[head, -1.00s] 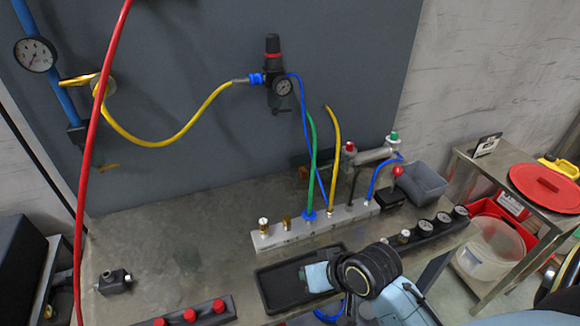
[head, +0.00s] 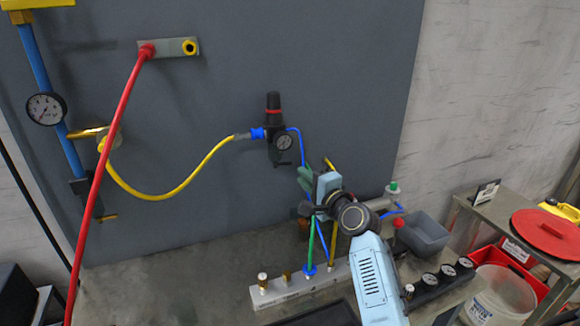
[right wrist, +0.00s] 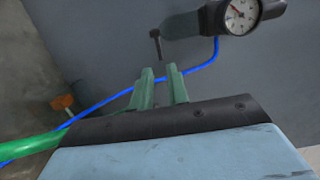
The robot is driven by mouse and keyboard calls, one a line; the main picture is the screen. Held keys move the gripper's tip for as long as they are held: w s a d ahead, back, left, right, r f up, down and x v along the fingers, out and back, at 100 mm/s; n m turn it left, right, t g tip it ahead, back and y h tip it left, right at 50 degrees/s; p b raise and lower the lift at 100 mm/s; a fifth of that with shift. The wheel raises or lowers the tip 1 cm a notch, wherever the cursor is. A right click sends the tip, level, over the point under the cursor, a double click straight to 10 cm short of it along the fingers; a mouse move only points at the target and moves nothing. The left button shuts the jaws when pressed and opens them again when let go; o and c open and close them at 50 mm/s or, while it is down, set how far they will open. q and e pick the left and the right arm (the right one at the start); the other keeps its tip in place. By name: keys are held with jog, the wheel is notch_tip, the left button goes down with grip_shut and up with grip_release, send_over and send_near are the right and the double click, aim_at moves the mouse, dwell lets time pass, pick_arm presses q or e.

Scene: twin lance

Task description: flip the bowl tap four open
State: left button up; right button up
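The black filter-regulator (head: 273,140) with its round gauge hangs on the grey panel in the head view. A small dark lever (right wrist: 155,38) juts down below its body in the right wrist view; I take it for the bowl tap, but no label is readable. My right gripper (head: 306,175) is just below and right of the regulator. In the right wrist view its two green fingers (right wrist: 160,74) stand apart with nothing between them, and the lever shows beyond their tips, apparently apart from them. My left gripper is not in view.
A blue hose (right wrist: 115,97) crosses behind my right fingers. A green hose (head: 310,245) and a yellow hose (head: 333,245) rise from the pale manifold (head: 270,297) below. A red hose (head: 105,165) hangs at left. The panel left of the regulator is mostly clear.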

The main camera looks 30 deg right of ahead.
aim_at(288, 164)
jog(key=w, duration=0.7)
jog(key=shift+w+a, duration=0.1)
jog(key=shift+w, duration=0.2)
jog(key=shift+c, duration=0.5)
grip_shut()
